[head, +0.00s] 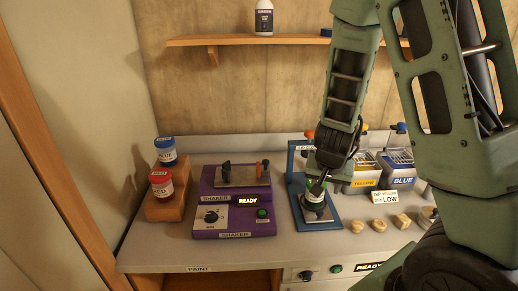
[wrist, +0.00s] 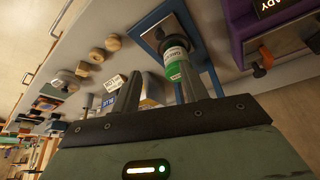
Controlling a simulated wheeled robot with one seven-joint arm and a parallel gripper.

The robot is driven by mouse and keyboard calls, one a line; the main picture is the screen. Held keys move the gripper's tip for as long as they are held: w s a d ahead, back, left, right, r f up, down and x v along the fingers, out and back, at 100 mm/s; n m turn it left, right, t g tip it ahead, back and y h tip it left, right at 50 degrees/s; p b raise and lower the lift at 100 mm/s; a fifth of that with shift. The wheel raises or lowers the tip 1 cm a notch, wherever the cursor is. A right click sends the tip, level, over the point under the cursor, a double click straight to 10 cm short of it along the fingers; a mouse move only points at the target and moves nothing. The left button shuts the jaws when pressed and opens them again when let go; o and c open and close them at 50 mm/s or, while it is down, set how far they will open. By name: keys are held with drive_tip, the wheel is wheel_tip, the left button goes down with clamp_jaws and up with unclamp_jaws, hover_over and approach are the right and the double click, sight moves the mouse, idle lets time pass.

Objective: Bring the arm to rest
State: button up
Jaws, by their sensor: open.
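My arm reaches down from the upper right in the head view. My gripper (head: 317,182) is low over the worktop, right at a small jar with a green and white label (head: 314,200). The jar stands on the plate of a blue stand (head: 322,223). In the wrist view my gripper (wrist: 163,80) is open, and the jar (wrist: 176,62) shows just past the fingertips, near the right finger. I cannot tell whether a finger touches it. The blue stand (wrist: 148,38) lies beyond it.
Left of the stand is the purple shaker (head: 235,218), marked READY. A wooden block (head: 165,206) holds blue (head: 165,149) and red (head: 161,183) paint jars. Right are yellow (head: 361,181) and blue (head: 398,178) dispensers, a LOW card (head: 385,198) and several wooden pieces (head: 379,225). A shelf (head: 230,41) hangs above.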

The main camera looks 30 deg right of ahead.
drive_tip(key=s+a+n+y+b, duration=0.1)
drive_tip(key=a+n+y+b, duration=0.2)
drive_tip(key=a, duration=0.8)
drive_tip(key=s+a+n+y+b, duration=0.15)
drive_tip(key=a+n, duration=0.35)
drive_tip(key=a, duration=0.5)
drive_tip(key=s+a+r+n+g+b, duration=0.1)
drive_tip(key=s+a+n, duration=0.3)
drive_tip(key=s, duration=0.3)
drive_tip(key=s+a+r+n+g+b, duration=0.2)
drive_tip(key=s+a+n, duration=0.3)
drive_tip(key=s, duration=0.2)
drive_tip(key=shift+s, duration=0.35)
